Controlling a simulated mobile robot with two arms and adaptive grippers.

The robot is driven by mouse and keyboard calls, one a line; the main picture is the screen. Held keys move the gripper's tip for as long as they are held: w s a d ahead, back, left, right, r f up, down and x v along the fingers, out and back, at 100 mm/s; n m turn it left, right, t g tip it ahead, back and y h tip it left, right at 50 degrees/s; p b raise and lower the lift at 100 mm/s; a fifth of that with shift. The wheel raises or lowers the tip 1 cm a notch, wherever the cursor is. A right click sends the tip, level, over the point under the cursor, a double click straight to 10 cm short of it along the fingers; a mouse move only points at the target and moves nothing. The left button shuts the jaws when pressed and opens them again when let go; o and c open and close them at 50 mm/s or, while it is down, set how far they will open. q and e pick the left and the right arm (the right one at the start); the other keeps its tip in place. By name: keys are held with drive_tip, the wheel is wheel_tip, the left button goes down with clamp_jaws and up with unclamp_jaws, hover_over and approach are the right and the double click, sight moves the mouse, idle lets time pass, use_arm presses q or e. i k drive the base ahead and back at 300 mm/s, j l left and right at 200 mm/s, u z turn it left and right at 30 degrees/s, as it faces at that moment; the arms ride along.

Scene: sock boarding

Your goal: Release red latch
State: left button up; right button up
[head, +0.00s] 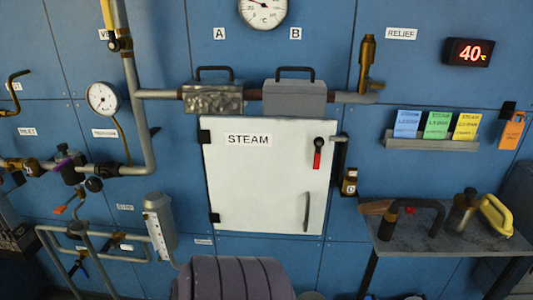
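The red latch (317,159) is a small red handle hanging straight down from a dark pivot near the upper right corner of the white STEAM door (255,185). The door looks shut against the blue wall, with dark hinges on its left edge. A grey vertical pull handle (307,211) sits below the latch at the door's right side. Neither of my grippers can be made out in the head view. Nothing touches the latch.
Two boxes with handles (212,97) (295,97) sit on the pipe above the door. A grey table (450,238) with tools stands at the right. Pipes, valves and a gauge (102,98) fill the left. A ribbed dark object (232,280) is below the door.

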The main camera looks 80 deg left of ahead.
sight(318, 142)
drive_tip(key=u, duration=2.05)
